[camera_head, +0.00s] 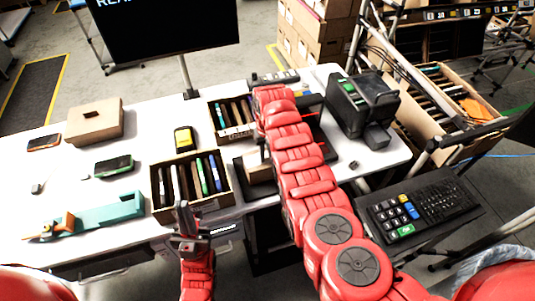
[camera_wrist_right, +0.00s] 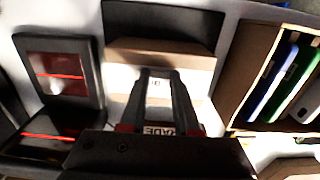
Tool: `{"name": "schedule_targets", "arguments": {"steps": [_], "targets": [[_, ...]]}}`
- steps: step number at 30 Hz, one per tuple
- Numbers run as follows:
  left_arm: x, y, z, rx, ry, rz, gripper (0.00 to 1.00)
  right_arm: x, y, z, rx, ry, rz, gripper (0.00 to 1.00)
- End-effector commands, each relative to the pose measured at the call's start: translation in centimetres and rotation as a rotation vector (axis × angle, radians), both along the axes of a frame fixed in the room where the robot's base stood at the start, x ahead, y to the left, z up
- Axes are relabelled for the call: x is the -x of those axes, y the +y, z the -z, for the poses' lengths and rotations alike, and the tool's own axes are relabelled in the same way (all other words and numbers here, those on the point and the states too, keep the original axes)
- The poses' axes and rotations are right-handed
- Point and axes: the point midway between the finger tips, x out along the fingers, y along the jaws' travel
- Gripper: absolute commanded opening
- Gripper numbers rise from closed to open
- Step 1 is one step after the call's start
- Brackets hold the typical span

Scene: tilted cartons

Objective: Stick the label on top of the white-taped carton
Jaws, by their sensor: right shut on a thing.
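A brown carton with a white tape band (camera_wrist_right: 122,80) sits on a black stand in the right wrist view. The carton also shows in the head view (camera_head: 262,172), partly hidden by my right arm. My right gripper (camera_wrist_right: 162,76) is over the carton, shut on a white label (camera_wrist_right: 156,108) with dark lettering, partly hidden by the fingers. I cannot tell whether the label touches the carton. In the head view my right gripper is mostly hidden behind its arm. My left gripper (camera_head: 186,218) is empty by the table's front edge; its finger opening is unclear.
Boxes of upright folders or markers stand left of the carton (camera_head: 190,185) and behind it (camera_head: 232,118). A black label printer (camera_head: 362,103) is at the right. A closed brown box (camera_head: 95,121), phones and a teal tool (camera_head: 95,215) lie on the left.

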Motion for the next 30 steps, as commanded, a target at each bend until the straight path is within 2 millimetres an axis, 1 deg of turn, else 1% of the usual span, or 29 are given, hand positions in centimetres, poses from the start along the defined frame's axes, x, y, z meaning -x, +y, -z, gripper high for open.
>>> {"name": "schedule_targets", "arguments": {"steps": [17, 27, 28, 30], "targets": [[0.01, 0.0, 0.46, 0.0, 0.0, 0.0, 0.0, -0.02, -0.02, 0.52, 0.0, 0.0, 0.0, 0.0], [0.0, 0.0, 0.4, 0.0, 0.0, 0.0, 0.0, 0.01, 0.0, 0.46, 0.0, 0.0, 0.0, 0.0], [0.0, 0.0, 0.4, 0.0, 0.0, 0.0, 0.0, 0.01, 0.0, 0.46, 0.0, 0.0, 0.0, 0.32], [0.01, 0.0, 0.4, 0.0, 0.0, 0.0, 0.0, 0.01, 0.0, 0.47, 0.0, 0.0, 0.0, 0.45]]}}
